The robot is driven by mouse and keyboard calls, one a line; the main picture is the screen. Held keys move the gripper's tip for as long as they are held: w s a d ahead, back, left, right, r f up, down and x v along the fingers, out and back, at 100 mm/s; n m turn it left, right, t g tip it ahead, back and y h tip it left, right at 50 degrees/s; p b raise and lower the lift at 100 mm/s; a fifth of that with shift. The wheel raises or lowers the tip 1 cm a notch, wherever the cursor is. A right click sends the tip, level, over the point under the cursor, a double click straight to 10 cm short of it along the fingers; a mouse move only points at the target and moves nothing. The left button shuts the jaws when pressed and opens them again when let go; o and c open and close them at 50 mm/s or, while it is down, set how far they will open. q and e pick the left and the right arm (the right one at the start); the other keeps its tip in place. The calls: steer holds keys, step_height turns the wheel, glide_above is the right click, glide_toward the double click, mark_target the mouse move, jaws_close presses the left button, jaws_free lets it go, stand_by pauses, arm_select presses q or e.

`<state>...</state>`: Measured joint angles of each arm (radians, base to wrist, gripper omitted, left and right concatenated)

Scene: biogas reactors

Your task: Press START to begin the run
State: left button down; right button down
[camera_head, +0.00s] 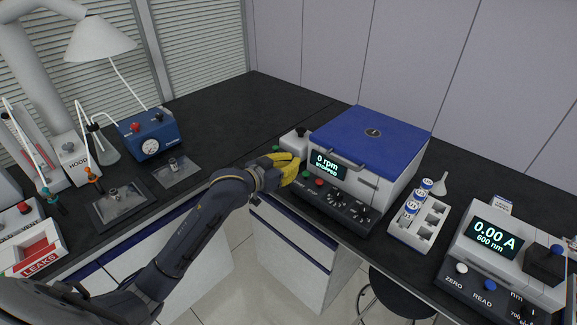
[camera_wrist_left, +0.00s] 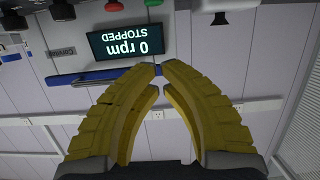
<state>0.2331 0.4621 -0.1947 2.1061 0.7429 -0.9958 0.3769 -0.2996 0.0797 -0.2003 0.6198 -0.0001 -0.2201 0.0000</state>
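The centrifuge-like box with a blue lid (camera_head: 370,133) stands on the bench at centre right. Its display (camera_head: 327,164) reads 0 rpm, STOPPED; it shows upside down in the left wrist view (camera_wrist_left: 126,42). On its dark front panel are a green button (camera_head: 306,173), a red button (camera_head: 319,182) and dark knobs (camera_head: 363,211). The green button (camera_wrist_left: 153,2) and red button (camera_wrist_left: 116,5) show at the wrist view's top edge. My left gripper (camera_head: 298,165) has yellow fingers, tips together, nothing seen between them. It is beside the green button; contact cannot be told. No START label is legible.
A white unit with a black knob (camera_head: 285,143) stands just left of the box. A vial rack (camera_head: 420,222) and a photometer (camera_head: 493,240) reading 0.00 A stand to the right. A blue gauge box (camera_head: 150,138) is at left. Bare bench lies behind my left gripper.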

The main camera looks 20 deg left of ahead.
mark_target(312, 160)
arm_select(q)
steer(key=x, duration=0.6)
steer(key=shift+w+d, duration=0.1)
step_height(312, 160, down, 2)
steer(key=shift+w+f, duration=0.1)
steer(key=shift+f, duration=0.95)
steer(key=shift+f, duration=1.05)
step_height(312, 160, up, 4)
steer(key=shift+f, duration=0.2)
steer(key=v, duration=1)
steer(key=shift+r, duration=0.2)
